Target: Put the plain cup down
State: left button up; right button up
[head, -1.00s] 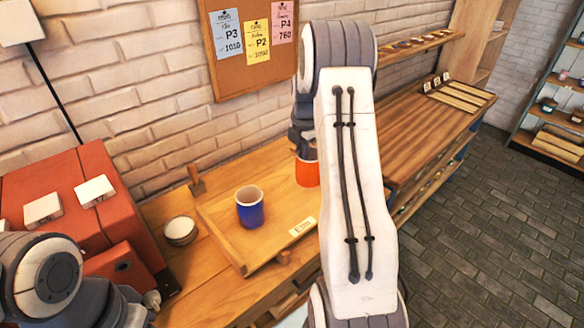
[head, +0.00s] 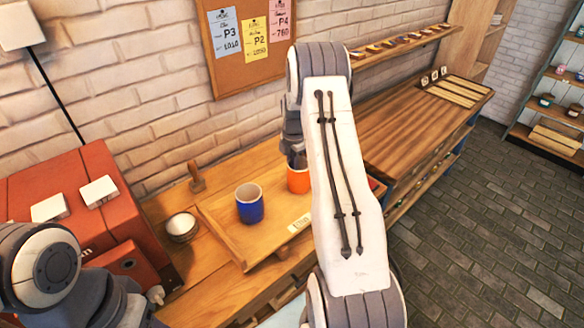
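An orange cup (head: 298,181) is upright at the back right of the wooden tray (head: 225,226). Its right edge is close to my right arm. I cannot tell whether its base touches the tray. My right gripper (head: 296,160) points down at the orange cup's rim, partly hidden by its own arm. Its fingers are too small and dark to tell open from shut. A blue cup (head: 249,205) with a pale inside stands upright on the tray, left of the orange one. My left arm is at the lower left; its fingertips do not show.
A small pale bowl (head: 181,227) and a wooden stamp-like tool (head: 196,179) are left of the tray. A red boxy unit (head: 75,195) stands at the left. A label (head: 300,224) lies at the tray's right front. A long wooden counter (head: 400,125) is mostly clear.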

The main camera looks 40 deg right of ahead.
jog(key=o, duration=0.3)
